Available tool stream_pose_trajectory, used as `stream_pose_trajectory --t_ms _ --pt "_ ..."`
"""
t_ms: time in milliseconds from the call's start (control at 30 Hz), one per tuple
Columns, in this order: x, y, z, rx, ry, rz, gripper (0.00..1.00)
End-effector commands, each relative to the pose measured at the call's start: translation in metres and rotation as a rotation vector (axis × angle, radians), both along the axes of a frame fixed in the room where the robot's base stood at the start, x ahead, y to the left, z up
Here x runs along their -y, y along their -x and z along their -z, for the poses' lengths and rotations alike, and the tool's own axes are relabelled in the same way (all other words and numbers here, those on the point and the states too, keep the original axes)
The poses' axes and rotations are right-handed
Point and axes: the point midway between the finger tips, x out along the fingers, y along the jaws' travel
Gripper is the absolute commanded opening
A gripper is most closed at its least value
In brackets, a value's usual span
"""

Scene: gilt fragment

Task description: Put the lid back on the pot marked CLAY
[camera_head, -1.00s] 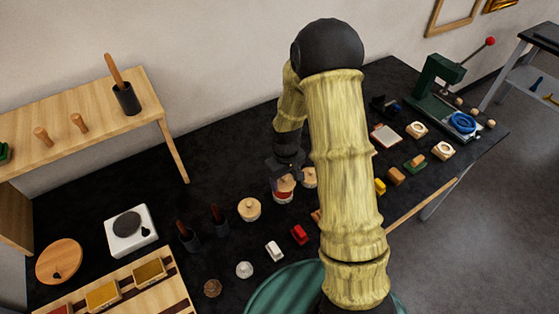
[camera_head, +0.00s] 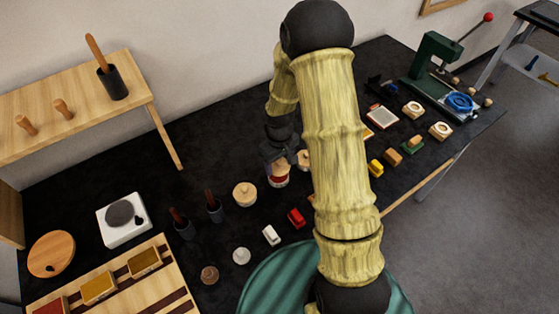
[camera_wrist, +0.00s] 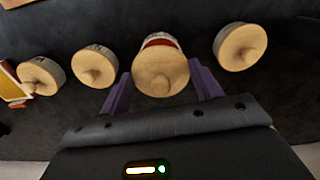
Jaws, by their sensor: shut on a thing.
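A round pale wooden lid with a knob (camera_wrist: 160,72) is between the purple fingers of my gripper (camera_wrist: 161,80), which is shut on it. A pot with a red band and a white upper edge (camera_wrist: 160,41) shows just beyond the lid in the wrist view. In the head view this pot (camera_head: 279,180) is directly below my gripper (camera_head: 280,158). I cannot tell whether the lid rests on the pot or is slightly above it. No CLAY marking is readable; the held lid hides part of the pot.
Other wooden-lidded pots stand close on both sides: one (camera_wrist: 240,46) to the right, two (camera_wrist: 95,65) (camera_wrist: 40,76) to the left. Dark holders with brushes (camera_head: 214,207), a white scale (camera_head: 124,219) and small toy-like blocks (camera_head: 297,217) share the black table. My arm hides part of it.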

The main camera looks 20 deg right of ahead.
Motion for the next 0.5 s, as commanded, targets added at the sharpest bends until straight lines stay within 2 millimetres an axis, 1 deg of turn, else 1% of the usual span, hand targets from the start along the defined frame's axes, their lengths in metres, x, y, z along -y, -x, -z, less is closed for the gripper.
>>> stream_pose_trajectory --t_ms 33,100,300,500 --pt "0.000 0.000 0.008 0.000 0.000 0.000 0.42" --pt "0.000 0.000 0.014 0.000 0.000 0.000 0.42" --pt "0.000 0.000 0.029 0.001 0.001 0.000 0.42" --pt "0.000 0.000 0.039 0.001 0.000 0.000 0.42"
